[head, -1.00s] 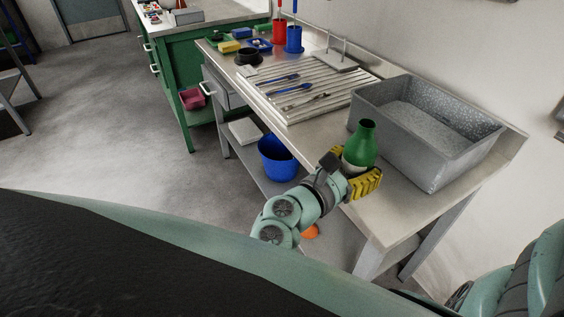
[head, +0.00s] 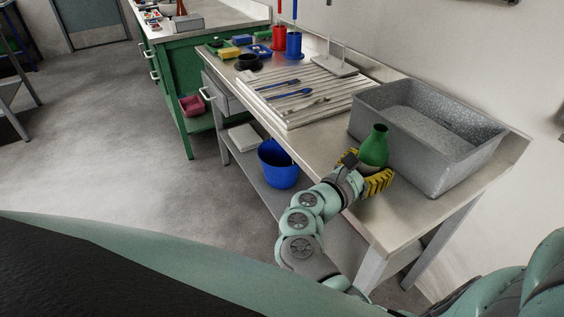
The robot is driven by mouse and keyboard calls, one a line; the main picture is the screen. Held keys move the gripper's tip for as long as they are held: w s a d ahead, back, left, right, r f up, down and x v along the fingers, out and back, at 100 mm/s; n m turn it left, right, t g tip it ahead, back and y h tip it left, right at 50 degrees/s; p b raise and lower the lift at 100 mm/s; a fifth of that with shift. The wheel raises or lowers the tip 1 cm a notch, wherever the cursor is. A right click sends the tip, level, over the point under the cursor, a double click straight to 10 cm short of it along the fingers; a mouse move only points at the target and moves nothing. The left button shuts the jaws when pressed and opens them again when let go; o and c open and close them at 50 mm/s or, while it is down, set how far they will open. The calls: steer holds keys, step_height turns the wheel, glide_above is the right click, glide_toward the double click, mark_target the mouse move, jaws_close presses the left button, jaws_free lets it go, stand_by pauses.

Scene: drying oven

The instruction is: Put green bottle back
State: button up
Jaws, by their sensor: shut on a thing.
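The green bottle (head: 375,146) is upright at the front edge of the metal bench (head: 420,205), in front of the grey basin. My gripper (head: 369,180) has yellow fingers and is shut around the bottle's lower part, with one finger on each side. The fingers hide the bottle's lower body and base, so I cannot tell whether it touches the bench top. My arm reaches up to it from below the bench's front edge.
The grey basin (head: 433,170) stands close behind the bottle. A ribbed drying board (head: 285,103) with blue utensils lies to the left. A blue bucket (head: 283,166) sits on the shelf below. Bare bench top shows right of the gripper.

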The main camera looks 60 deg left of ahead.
steer(key=shift+f, duration=0.1)
steer(key=o, duration=1.3)
steer(key=shift+s, duration=0.1)
steer(key=s+d, duration=0.1)
steer(key=s, duration=1.1)
steer(key=shift+d+p, duration=0.2)
steer(key=shift+p, duration=0.25)
